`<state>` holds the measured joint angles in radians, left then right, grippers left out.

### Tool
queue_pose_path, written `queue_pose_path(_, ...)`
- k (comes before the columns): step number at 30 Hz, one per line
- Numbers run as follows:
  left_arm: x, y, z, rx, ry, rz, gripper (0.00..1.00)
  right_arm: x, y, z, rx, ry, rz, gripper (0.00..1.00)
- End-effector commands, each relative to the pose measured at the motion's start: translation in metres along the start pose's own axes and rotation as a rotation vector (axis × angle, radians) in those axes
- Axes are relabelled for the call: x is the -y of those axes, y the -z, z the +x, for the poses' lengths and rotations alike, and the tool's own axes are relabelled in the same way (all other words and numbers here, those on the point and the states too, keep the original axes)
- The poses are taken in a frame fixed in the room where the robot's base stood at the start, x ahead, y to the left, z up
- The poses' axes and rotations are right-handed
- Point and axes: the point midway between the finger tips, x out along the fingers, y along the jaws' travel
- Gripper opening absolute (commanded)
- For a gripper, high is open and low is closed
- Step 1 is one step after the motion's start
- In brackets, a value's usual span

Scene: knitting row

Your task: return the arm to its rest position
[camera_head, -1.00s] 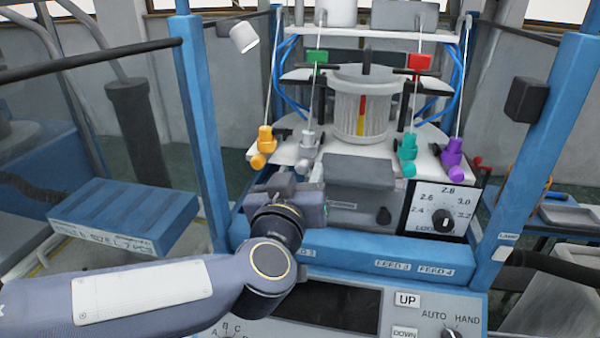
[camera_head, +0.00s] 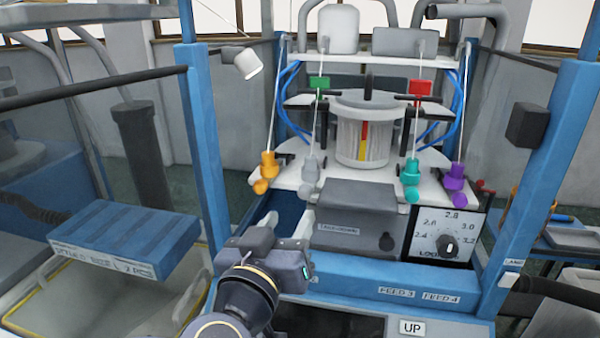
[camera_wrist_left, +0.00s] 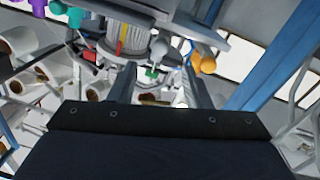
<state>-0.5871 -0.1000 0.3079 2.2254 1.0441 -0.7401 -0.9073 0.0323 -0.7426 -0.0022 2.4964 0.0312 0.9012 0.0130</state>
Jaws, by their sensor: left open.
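My left gripper (camera_head: 290,230) is in front of the knitting machine, near the lower left of its blue front beam (camera_head: 385,285). Its fingers point toward the machine and stand apart with nothing visible between them. In the left wrist view, the two fingers (camera_wrist_left: 160,88) show spread, with the machine behind them. The ribbed cylinder (camera_head: 362,130) with its red and yellow stripe stands beyond the gripper. My right gripper is not in view.
Orange (camera_head: 266,172), grey (camera_head: 310,175), teal (camera_head: 411,180) and purple (camera_head: 455,183) feeder pieces hang around the cylinder. A dial panel (camera_head: 446,232) is at right. Blue posts (camera_head: 205,140) and (camera_head: 562,140) frame the machine. A blue slatted box (camera_head: 125,238) is at left.

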Motion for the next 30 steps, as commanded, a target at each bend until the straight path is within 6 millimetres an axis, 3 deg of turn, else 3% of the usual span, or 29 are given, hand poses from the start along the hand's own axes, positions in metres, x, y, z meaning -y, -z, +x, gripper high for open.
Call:
queue_pose_path(4,0.028,-0.006,-0.011,0.072,-0.108,-0.049,0.44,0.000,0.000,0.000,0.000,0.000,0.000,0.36)
queue_pose_path(8,0.058,-0.036,-0.036,0.235,-0.162,-0.080,0.44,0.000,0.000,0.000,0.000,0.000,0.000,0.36)
queue_pose_path(11,0.086,-0.069,-0.065,0.404,-0.144,-0.112,0.44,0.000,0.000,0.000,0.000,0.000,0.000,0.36)
queue_pose_path(18,0.148,-0.148,-0.157,0.813,0.058,-0.234,0.44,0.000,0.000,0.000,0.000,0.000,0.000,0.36)
queue_pose_path(24,0.168,-0.176,-0.202,0.974,0.186,-0.301,0.44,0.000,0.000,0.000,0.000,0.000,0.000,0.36)
queue_pose_path(30,0.170,-0.180,-0.209,1.000,0.206,-0.312,0.44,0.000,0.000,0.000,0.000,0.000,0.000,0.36)
